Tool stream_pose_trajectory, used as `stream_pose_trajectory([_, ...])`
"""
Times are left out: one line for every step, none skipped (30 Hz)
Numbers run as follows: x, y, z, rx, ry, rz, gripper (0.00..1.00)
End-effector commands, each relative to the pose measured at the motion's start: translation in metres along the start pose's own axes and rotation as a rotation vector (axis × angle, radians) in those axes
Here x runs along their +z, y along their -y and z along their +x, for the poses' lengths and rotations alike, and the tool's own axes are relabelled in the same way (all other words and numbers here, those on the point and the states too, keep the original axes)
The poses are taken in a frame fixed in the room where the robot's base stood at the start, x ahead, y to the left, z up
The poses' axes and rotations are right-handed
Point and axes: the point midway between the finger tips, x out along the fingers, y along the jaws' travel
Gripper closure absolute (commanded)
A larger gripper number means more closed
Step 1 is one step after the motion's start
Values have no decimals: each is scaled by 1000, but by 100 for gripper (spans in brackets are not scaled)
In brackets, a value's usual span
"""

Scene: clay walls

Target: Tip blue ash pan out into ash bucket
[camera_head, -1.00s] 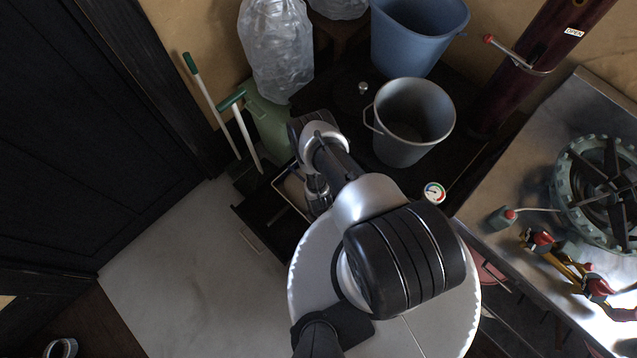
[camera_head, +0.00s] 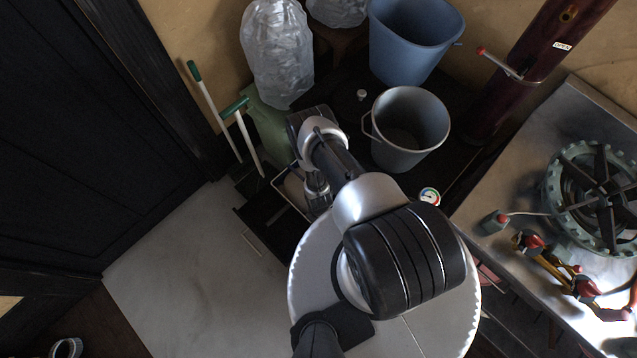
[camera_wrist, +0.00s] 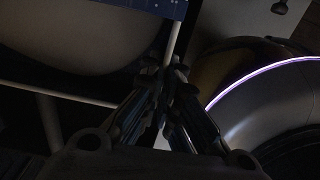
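A grey bucket with a wire handle (camera_head: 405,158) stands upright on the dark surface beyond my arm, its opening facing up. A larger blue bin (camera_head: 408,55) stands behind it; I cannot tell by sight which is the ash bucket. A blue strip with pale dots (camera_wrist: 145,6) shows at the top of the wrist view; I cannot tell whether it belongs to the ash pan. My gripper (camera_wrist: 166,68) has its fingertips together beside a thin pale rod (camera_wrist: 174,35); whether they pinch it is too dark to tell. In the head view my arm largely hides the gripper.
A wrapped clear bag (camera_head: 277,55), a green container (camera_head: 268,125) and green-handled tools (camera_head: 243,130) stand left of my arm. A gauge (camera_head: 429,196) lies near the bucket. A metal worktop with a green burner (camera_head: 600,200) is at right. Pale floor (camera_head: 190,270) is open at left.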

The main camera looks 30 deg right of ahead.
Motion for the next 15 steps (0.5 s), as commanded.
stream_pose_trajectory([0,-1,0,2,1,0,100])
stream_pose_trajectory([0,-1,0,2,1,0,100])
stream_pose_trajectory([0,-1,0,2,1,0,100])
stream_pose_trajectory([0,-1,0,2,1,0,100])
stream_pose_trajectory([0,-1,0,2,1,0,100])
stream_pose_trajectory([0,-1,0,2,1,0,100])
stream_pose_trajectory([0,-1,0,2,1,-1,100])
stream_pose_trajectory([-1,-1,0,2,1,-1,100])
stream_pose_trajectory([-3,-1,0,2,1,-2,100])
stream_pose_trajectory([-4,-1,0,2,1,-3,100])
stream_pose_trajectory([-6,-1,0,2,1,-3,100])
stream_pose_trajectory([-8,-1,0,2,1,-3,100])
stream_pose_trajectory([-9,-1,0,2,1,-3,100])
stream_pose_trajectory([-11,-2,0,2,1,-2,100])
stream_pose_trajectory([-13,-2,0,2,1,-3,100])
